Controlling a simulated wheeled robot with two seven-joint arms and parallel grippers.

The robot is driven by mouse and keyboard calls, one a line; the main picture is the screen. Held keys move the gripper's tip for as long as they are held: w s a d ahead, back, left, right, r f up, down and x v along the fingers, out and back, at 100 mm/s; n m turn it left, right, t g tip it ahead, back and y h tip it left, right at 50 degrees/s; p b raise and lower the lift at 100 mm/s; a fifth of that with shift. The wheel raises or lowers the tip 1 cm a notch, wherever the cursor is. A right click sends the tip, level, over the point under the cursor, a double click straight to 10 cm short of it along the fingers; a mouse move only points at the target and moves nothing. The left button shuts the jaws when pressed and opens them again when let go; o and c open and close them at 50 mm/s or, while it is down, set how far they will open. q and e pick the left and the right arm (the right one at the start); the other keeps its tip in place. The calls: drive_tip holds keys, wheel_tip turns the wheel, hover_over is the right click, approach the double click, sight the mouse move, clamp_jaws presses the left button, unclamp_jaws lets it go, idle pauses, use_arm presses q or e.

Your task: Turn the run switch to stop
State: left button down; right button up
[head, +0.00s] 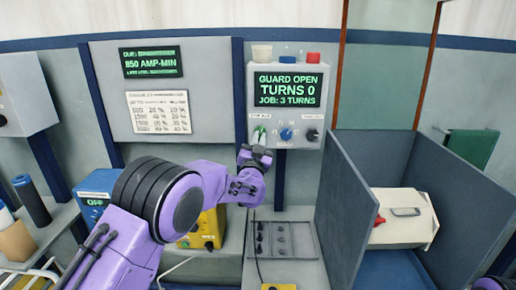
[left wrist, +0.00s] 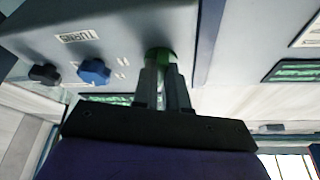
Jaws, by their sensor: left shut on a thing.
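The control box (head: 286,110) hangs on the back wall, and its screen (head: 287,90) reads "GUARD OPEN, TURNS 0, JOB: 3 TURNS". Below the screen are a green knob (head: 259,136), a blue knob (head: 286,134) and a black knob (head: 312,135). The green one appears to be the run switch; its label is too small to read. My left gripper (head: 257,150) is shut on this green knob, which shows between the fingertips in the left wrist view (left wrist: 161,54). The fingers hide most of it, so its setting cannot be told. My right gripper is not in view.
White, blue and red pieces (head: 313,58) sit on top of the box. A yellow unit (head: 207,228) and a blue box reading "OFF" (head: 94,200) are below left.

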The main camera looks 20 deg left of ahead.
use_arm(q)
drive_tip(key=shift+w+d+n+g+y+b, duration=0.15)
drive_tip(key=shift+n+g+y+b, duration=0.65)
drive_tip(key=shift+n, duration=1.75)
drive_tip(key=shift+s+d+n+g+y+b, duration=0.1)
drive_tip(key=shift+d+n+g+y+b, duration=0.1)
drive_tip(key=shift+n+y+b, duration=1.8)
drive_tip(key=shift+w+d+n+g+y+b, duration=0.15)
drive_tip(key=shift+n+g+y, duration=0.5)
drive_tip(key=shift+n, duration=2.5)
drive_tip(key=shift+n+y, duration=0.25)
drive_tip(key=shift+n, duration=0.05)
drive_tip(key=c, duration=1.2)
unclamp_jaws()
drive_tip(key=shift+o, duration=0.2)
drive_tip(key=shift+r, duration=0.1)
drive_tip(key=shift+s, duration=0.1)
